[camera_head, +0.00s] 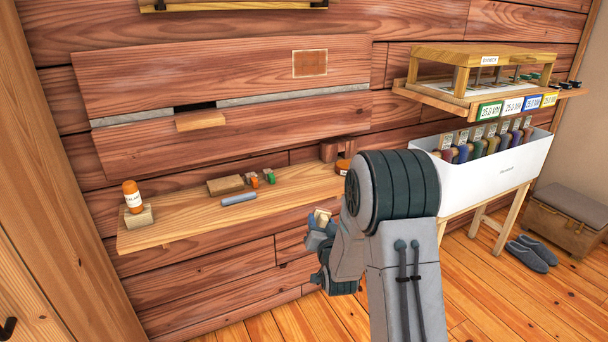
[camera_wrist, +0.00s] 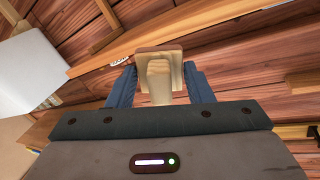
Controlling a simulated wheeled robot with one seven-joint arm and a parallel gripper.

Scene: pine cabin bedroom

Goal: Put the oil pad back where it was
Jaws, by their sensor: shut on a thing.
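My gripper (camera_head: 318,238) is in front of the wall shelf's right part, partly hidden by my own arm. In the wrist view, its two blue-grey fingers (camera_wrist: 160,82) are shut on a pale wooden piece (camera_wrist: 158,55) with a broad flat end and a narrower stem. It looks like the oil pad, though no label on it shows. In the head view only a small cream part of it (camera_head: 322,215) shows at the fingertips. The wall shelf (camera_head: 170,228) carries several small items. I cannot tell which spot was the pad's own.
An orange bottle (camera_head: 132,196) stands on a wooden block at the shelf's left. A brown block (camera_head: 226,185), small coloured pieces and a grey-blue bar (camera_head: 239,199) lie mid-shelf. A dark orange tin (camera_head: 343,166) is near my arm. A white bin (camera_head: 500,172) stands right.

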